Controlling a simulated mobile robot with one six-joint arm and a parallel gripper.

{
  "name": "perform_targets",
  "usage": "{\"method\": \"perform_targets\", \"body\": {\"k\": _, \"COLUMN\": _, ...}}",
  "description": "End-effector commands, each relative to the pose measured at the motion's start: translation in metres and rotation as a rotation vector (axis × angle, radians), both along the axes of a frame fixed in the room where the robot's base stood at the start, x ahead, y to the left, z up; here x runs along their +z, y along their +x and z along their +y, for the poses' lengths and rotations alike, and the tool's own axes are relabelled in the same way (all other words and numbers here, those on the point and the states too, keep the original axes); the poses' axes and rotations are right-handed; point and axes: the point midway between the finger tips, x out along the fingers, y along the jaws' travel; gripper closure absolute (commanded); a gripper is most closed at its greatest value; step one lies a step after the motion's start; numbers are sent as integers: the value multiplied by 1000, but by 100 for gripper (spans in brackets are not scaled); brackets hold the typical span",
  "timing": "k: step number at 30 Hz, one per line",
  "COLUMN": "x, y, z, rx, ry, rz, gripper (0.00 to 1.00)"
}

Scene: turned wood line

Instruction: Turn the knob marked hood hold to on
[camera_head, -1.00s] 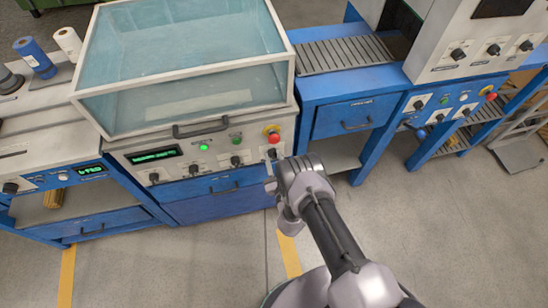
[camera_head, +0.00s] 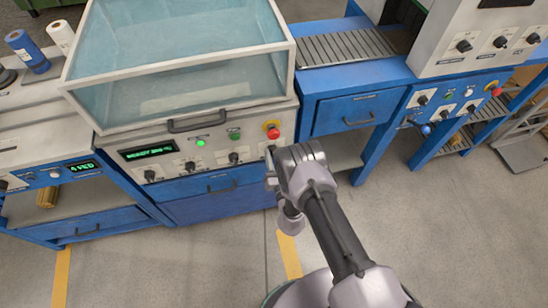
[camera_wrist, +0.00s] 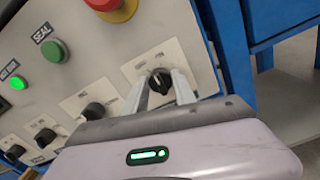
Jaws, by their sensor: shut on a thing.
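The machine's front panel (camera_head: 215,147) carries a row of black knobs on white plates. My gripper (camera_wrist: 160,88) is shut on the rightmost knob (camera_wrist: 160,80), with one finger on each side of it. This knob sits below the red button. The lettering on its plate (camera_wrist: 140,68) is too small to read, so I cannot confirm its mark or its setting. In the head view my gripper (camera_head: 270,167) is at the right end of the panel and hides most of that knob.
A red mushroom button on a yellow base (camera_head: 272,130) is just above my gripper. A green button marked SEAL (camera_wrist: 54,50) and a lit green one (camera_wrist: 18,83) are to its left. A clear hood with a handle (camera_head: 198,121) covers the machine top. Floor in front is clear.

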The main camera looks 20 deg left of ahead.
Motion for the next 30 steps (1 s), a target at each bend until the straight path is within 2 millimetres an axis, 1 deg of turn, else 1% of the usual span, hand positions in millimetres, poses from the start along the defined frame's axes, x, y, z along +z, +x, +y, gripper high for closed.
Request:
{"method": "perform_targets", "body": {"k": 6, "x": -1, "y": 2, "z": 0, "rx": 0, "ry": 162, "rz": 95, "gripper": 100}}
{"method": "perform_targets", "body": {"k": 15, "x": 0, "y": 2, "z": 0, "rx": 1, "ry": 331, "rz": 198, "gripper": 100}}
{"method": "perform_targets", "body": {"k": 22, "x": 1, "y": 2, "z": 0, "rx": 1, "ry": 404, "rz": 242, "gripper": 100}}
{"method": "perform_targets", "body": {"k": 30, "x": 2, "y": 2, "z": 0, "rx": 2, "ry": 433, "rz": 259, "gripper": 100}}
